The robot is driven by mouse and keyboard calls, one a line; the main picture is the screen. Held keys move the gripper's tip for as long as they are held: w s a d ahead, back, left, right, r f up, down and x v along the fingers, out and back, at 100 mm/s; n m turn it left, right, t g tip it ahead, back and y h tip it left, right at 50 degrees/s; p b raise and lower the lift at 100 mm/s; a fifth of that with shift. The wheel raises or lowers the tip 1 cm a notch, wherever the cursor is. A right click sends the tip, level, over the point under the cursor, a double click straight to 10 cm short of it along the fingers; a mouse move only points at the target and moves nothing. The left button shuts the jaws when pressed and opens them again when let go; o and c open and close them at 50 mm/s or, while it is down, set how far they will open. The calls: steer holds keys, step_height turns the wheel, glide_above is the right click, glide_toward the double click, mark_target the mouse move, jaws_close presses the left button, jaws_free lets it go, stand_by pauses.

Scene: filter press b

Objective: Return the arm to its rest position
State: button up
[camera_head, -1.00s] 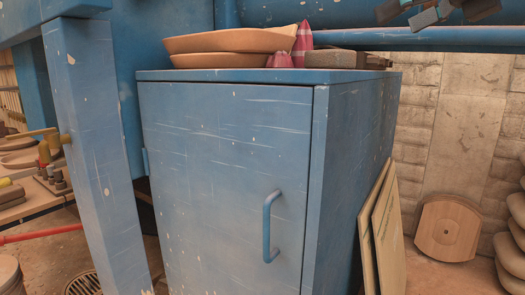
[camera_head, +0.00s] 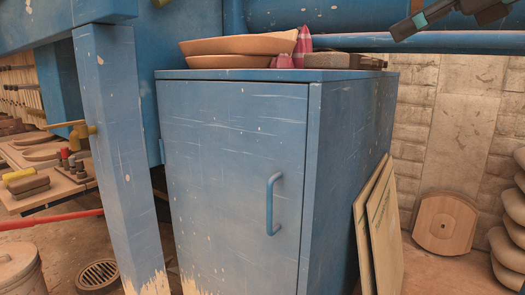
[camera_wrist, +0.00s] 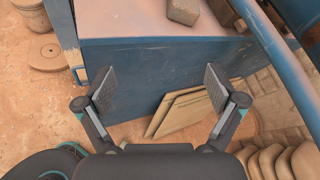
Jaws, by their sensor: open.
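My gripper (camera_wrist: 160,88) is open and empty in the wrist view, its two dark pads wide apart. It points down beside the blue cabinet (camera_wrist: 175,60), with leaning boards (camera_wrist: 178,112) seen beyond and between the fingers. In the head view part of my gripper (camera_head: 408,25) shows at the top right edge, above and to the right of the cabinet (camera_head: 235,150). The rest of my arm is mostly out of the head view. The cabinet door is shut, with a blue handle (camera_head: 271,203).
Tan dishes (camera_head: 235,46), a pink cloth (camera_head: 302,42) and a dark block (camera_head: 333,60) lie on the cabinet top. A blue pipe (camera_head: 440,41) runs above. Stacked sacks (camera_head: 510,225) stand at the right. A blue leg (camera_head: 115,140) and a bucket (camera_head: 20,270) are at the left.

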steer(key=w+d+f+n+g+h, duration=0.15)
steer(key=d+f+n, duration=0.25)
steer(key=f, duration=0.4)
steer(key=w+d+f+n+h, duration=0.2)
steer(key=d+f+n+h, duration=0.15)
steer(key=f, duration=0.45)
steer(key=s+a+f+n+g+h, duration=0.1)
steer(key=s+a+f+n+g, duration=0.2)
steer(key=f, duration=0.5)
steer(key=s+f+n, duration=0.2)
steer(key=f+n, duration=0.3)
steer(key=f, duration=0.4)
steer(key=s+a+f+n+g, duration=0.1)
steer(key=s+a+f+n, duration=0.4)
steer(key=s+a+f, duration=0.1)
steer(key=s+a+f+n+g, duration=0.1)
steer(key=s+a+f+n, duration=0.4)
steer(key=s+f, duration=0.3)
step_height(320, 180, down, 3)
steer(key=shift+a+f, duration=0.15)
steer(key=shift+a, duration=0.35)
